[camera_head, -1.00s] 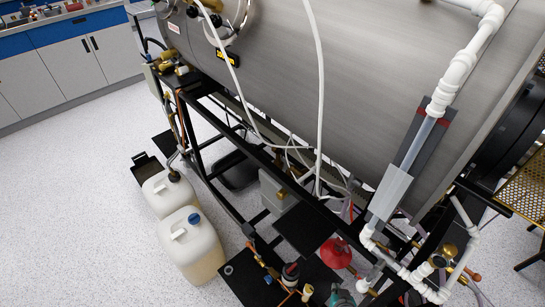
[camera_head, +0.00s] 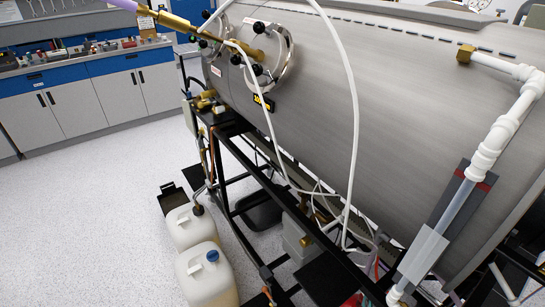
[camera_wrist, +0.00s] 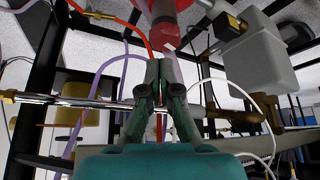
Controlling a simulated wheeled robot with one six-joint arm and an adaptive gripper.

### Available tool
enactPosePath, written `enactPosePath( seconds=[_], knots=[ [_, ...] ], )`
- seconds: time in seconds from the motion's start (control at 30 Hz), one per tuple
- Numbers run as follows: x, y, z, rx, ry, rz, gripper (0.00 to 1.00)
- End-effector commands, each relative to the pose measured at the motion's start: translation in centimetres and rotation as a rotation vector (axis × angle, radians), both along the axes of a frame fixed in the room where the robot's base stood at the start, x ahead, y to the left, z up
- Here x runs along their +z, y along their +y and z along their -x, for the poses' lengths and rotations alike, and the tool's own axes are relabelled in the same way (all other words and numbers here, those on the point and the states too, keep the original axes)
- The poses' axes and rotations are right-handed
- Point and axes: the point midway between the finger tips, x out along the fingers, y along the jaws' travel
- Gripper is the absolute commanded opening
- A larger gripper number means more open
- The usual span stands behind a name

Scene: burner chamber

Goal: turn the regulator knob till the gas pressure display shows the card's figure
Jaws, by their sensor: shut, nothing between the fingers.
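My gripper (camera_wrist: 165,66) shows in the wrist view, its green fingers shut with nothing held. Just beyond the fingertips, at the top, is a red faceted part (camera_wrist: 168,37) with a pinkish-grey piece above it; I cannot tell whether it is the regulator knob, or whether the fingers touch it. In the head view only a sliver of red (camera_head: 352,300) shows at the bottom edge. My gripper is out of the head view.
A large steel chamber (camera_head: 390,110) lies on a black frame (camera_head: 237,165). White hoses (camera_head: 355,110) hang before it. Two canisters, one in front (camera_head: 207,275), stand on the floor at left. In the wrist view, a metal rod (camera_wrist: 75,101) and tubes surround the fingers.

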Motion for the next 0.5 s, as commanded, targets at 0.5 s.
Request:
enactPosePath(
  seconds=[0.5],
  knots=[
    [-5.3,0.0,0.0,0.0,0.002,0.0,0.0]
  ],
)
